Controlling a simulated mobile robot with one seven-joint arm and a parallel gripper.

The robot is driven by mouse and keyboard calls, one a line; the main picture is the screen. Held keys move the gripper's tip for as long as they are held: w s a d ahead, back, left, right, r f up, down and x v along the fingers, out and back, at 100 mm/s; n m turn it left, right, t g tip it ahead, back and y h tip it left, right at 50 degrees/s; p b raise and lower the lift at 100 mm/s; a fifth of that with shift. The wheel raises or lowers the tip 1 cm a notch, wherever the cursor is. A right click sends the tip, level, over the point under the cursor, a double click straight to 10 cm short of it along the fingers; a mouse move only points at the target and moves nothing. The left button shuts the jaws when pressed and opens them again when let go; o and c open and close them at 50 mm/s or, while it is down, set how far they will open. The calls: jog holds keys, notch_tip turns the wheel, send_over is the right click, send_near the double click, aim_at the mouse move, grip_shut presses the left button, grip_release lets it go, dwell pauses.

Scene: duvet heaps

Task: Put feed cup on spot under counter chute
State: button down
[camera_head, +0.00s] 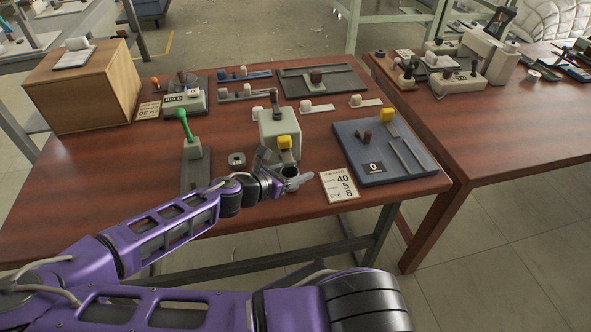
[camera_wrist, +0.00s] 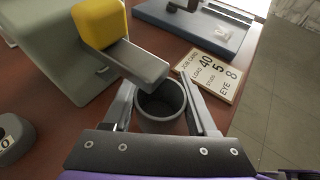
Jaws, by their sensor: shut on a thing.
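My gripper (camera_head: 290,182) is shut on a dark grey round cup (camera_wrist: 162,102), with one finger on each side of it. The cup is upright and its open mouth faces up; the inside looks dark and empty. A grey-green box, the counter (camera_head: 279,132), stands just behind the cup. A grey chute-like bar (camera_wrist: 138,64) with a yellow block (camera_wrist: 97,22) at its root sticks out from the counter, its end at the cup's rim in the wrist view. I cannot tell whether they touch. The spot under the chute is hidden, and I cannot tell whether the cup rests on the table.
A job card (camera_head: 338,185) lies to the right, near the table's front edge. A blue board (camera_head: 383,152) is behind it. A dark ring-shaped piece (camera_head: 236,160) and a green-handled lever (camera_head: 186,127) are to the left. A wooden box (camera_head: 85,85) stands at far left.

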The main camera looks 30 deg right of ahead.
jog(key=shift+w+d, duration=0.3)
jog(key=shift+w, duration=0.45)
jog(key=shift+f, duration=0.3)
jog(key=shift+a, duration=0.1)
jog(key=shift+c, duration=2.4)
grip_release()
jog(key=shift+f, duration=0.1)
jog(key=shift+s+a+r, duration=0.1)
jog(key=shift+r, duration=0.1)
jog(key=p+v, duration=0.1)
jog(key=v, duration=1)
jog(key=shift+a+r+p, duration=0.15)
jog(key=shift+a+p, duration=0.25)
